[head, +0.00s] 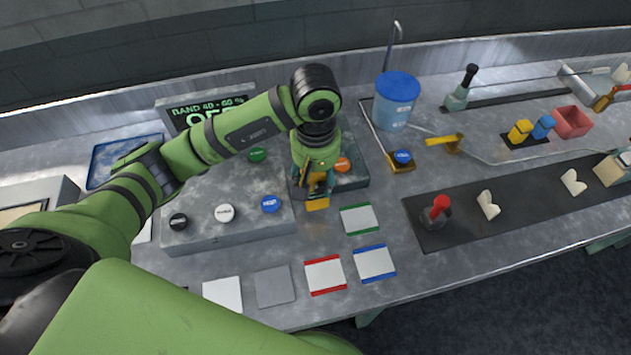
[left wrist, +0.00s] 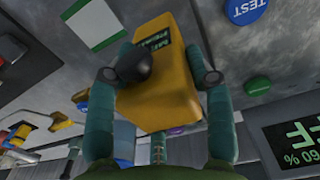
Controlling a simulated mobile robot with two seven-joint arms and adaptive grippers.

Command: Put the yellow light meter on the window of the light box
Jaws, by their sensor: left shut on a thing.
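I cannot tell for sure which surface is the light box window. My right gripper is not in view.
Coloured-edged plates, green (head: 358,219), red (head: 325,275) and blue (head: 375,263), lie on the bench. A blue-lidded container (head: 396,100) stands behind to the right. A red-handled item (head: 437,212) stands on a dark strip. A box (head: 40,192) is at the left edge.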

